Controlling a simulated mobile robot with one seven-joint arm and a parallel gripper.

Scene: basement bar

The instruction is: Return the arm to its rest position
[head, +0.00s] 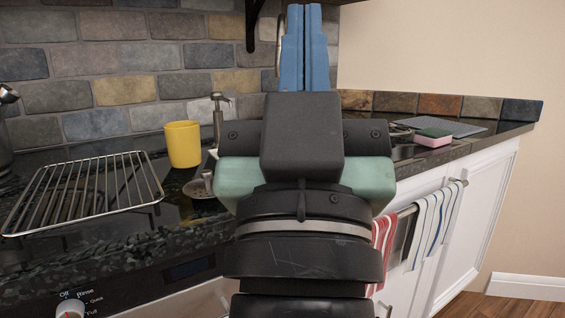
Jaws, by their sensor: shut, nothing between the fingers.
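My gripper (305,48) stands in the middle of the head view, with its blue fingers pointing up in front of the stone-tiled wall. The two fingers are together and nothing shows between them. My wrist and the black body of the gripper fill the lower middle of the picture and hide part of the counter and the sink area behind.
The dark counter (108,238) holds a wire rack (88,190), a yellow cup (183,144), a soap dispenser (219,120) and a pink-and-green sponge (433,138). Striped towels (432,228) hang on a rail before white cabinets (485,200). A dark shelf edge is overhead.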

